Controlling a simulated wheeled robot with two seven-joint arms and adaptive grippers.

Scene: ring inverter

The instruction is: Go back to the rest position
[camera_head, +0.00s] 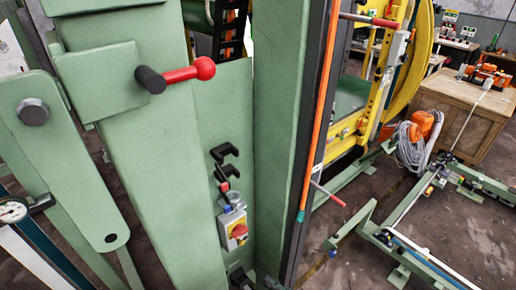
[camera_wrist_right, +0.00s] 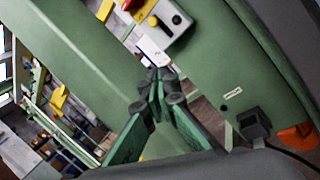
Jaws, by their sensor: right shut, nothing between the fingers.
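My right gripper (camera_wrist_right: 158,94) shows in the right wrist view. Its two fingers come up from the lower edge and their dark tips meet, with nothing held between them. A control box (camera_wrist_right: 168,22) with a red and a yellow part is near the top of that view, beyond the fingertips. I cannot make out the right gripper clearly among the green parts in the head view. My left gripper is not in view.
A tall green machine frame (camera_head: 281,130) fills the middle of the head view. A red-knobbed lever (camera_head: 190,73) juts out at upper left. A switch box (camera_head: 234,229) sits lower down.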

